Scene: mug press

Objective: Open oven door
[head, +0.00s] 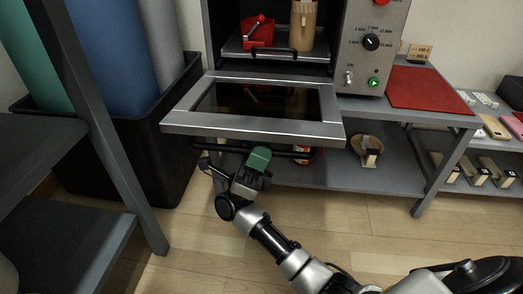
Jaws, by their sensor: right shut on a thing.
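The oven door (320,131) is folded down, roughly level, in front of the oven's open cavity, and its dark glass window faces up. Its black bar handle (292,154) shows below the door's front edge. Inside the oven, a red mug press (258,32) and a tan cylinder (303,25) stand on a tray (235,46). My left gripper is not in view.
The oven's control panel (378,48), with dial, switch and green button, is right of the cavity. A red mat (430,89) lies on the grey table. A black bin (150,150) with large rolls stands left, behind a grey shelf frame (115,150). Wood floor is clear below.

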